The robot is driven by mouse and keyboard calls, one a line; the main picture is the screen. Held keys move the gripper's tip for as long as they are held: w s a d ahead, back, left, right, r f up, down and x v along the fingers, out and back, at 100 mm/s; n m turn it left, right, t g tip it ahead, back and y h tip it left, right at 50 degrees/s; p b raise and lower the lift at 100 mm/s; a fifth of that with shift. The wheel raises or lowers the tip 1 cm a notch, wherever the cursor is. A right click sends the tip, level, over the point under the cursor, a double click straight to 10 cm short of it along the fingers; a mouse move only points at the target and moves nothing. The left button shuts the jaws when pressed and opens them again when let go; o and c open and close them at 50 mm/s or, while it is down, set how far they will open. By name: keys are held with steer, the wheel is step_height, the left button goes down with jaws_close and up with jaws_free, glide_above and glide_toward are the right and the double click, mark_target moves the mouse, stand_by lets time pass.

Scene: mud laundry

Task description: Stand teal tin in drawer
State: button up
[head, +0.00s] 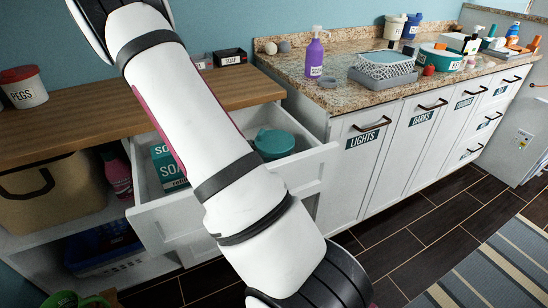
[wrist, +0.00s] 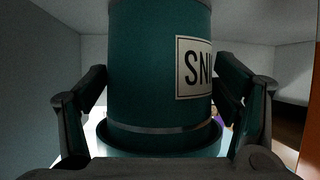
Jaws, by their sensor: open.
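In the wrist view a teal tin (wrist: 145,70) fills the middle, very close. It has a pale label whose visible letters read "SNI", a thin light band and a wider rim at the picture's bottom. My gripper (wrist: 163,88) is open, one finger on each side of the tin; I cannot tell if they touch it. In the head view the open white drawer (head: 235,207) holds a round teal lidded container (head: 274,143), partly hidden by my arm. I cannot tell if it is the same tin. My gripper is hidden in the head view.
A teal soap box (head: 168,165) stands at the drawer's left. The wooden counter (head: 90,115) lies behind and above the drawer. White cabinets (head: 350,165) adjoin on the right. A basket (head: 50,190) and pink bottle (head: 117,172) sit on the shelf at left.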

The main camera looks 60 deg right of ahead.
steer(key=p+v, duration=0.1)
steer(key=v, duration=0.9)
steer(key=shift+a+r, duration=0.2)
steer(key=shift+a, duration=0.1)
steer(key=shift+w, duration=0.1)
